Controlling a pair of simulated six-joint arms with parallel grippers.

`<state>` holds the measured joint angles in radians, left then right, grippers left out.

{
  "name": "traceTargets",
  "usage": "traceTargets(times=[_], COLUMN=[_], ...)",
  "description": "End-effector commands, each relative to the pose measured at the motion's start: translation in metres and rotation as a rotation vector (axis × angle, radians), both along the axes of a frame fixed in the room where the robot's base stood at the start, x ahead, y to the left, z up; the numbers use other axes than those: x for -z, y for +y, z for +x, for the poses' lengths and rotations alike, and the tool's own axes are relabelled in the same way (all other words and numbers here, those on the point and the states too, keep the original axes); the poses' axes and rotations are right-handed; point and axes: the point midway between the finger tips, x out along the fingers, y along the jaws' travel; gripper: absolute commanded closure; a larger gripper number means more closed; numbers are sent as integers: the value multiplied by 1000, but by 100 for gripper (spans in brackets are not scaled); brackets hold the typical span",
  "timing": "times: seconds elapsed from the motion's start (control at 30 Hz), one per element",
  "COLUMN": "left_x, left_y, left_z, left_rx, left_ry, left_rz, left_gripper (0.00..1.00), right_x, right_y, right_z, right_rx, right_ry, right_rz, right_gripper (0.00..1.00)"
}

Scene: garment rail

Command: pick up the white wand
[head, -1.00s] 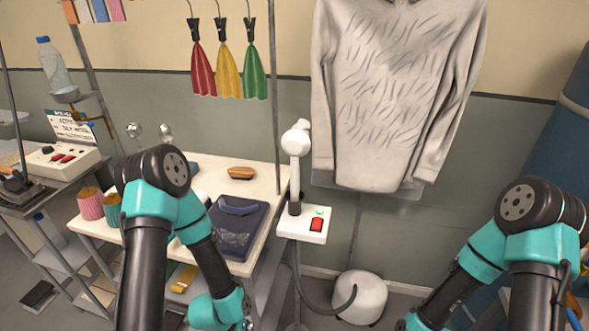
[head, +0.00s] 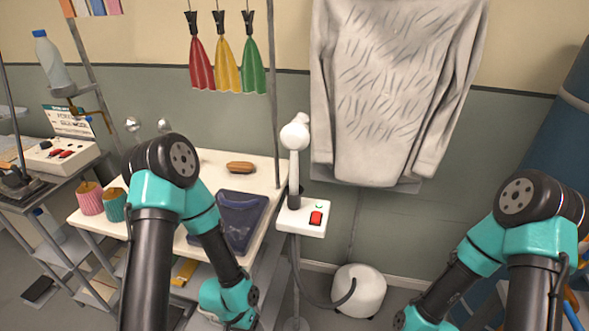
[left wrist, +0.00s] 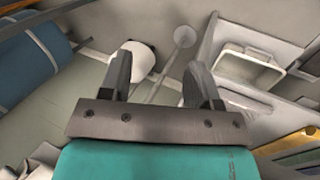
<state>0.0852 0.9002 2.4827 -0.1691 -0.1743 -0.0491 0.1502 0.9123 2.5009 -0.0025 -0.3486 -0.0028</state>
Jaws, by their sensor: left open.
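The white wand (head: 294,143) stands upright in its dark holder on the small white stand box (head: 302,217), which has a red switch. It is right of the table in the head view, in front of the wall and left of the hanging shirt. My left gripper (left wrist: 158,80) is open and empty in the left wrist view, pointing down over the floor. In the head view my left arm reaches low in front of the table, and its jaws are out of the frame. My right arm shows at the lower right, but its gripper is out of view.
A grey shirt (head: 385,90) hangs on the wall right of the wand. The white table (head: 262,170) holds a dark blue pouch (head: 240,218) and a wooden brush (head: 241,167). A white round tank (head: 358,290) with a hose stands on the floor. Colored cloths (head: 227,62) hang above.

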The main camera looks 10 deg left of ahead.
Motion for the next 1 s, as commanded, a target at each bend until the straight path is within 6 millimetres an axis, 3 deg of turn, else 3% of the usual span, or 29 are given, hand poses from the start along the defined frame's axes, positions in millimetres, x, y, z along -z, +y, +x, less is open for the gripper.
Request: traceTargets(times=[0.1,0.27,0.43,0.57,0.77,1.0], left_x=[-11,-27,-50,-75,-130,-225], left_y=[-18,-28,-29,-28,-38,-80], left_z=[1,5,24,51,106,173], left_rx=[281,672,1053,1339,1720,2008], left_ry=[26,64,102,130,169,197], left_rz=[-8,30,144,291,614,1138], left_gripper=[43,43,43,43,43,43], right_x=[0,0,0,0,0,0], right_y=[0,0,0,0,0,0], right_z=[0,0,0,0,0,0], right_rx=[0,0,0,0,0,0], right_ry=[0,0,0,0,0,0], right_rz=[0,0,0,0,0,0], right_gripper=[57,57,57,57,57,57])
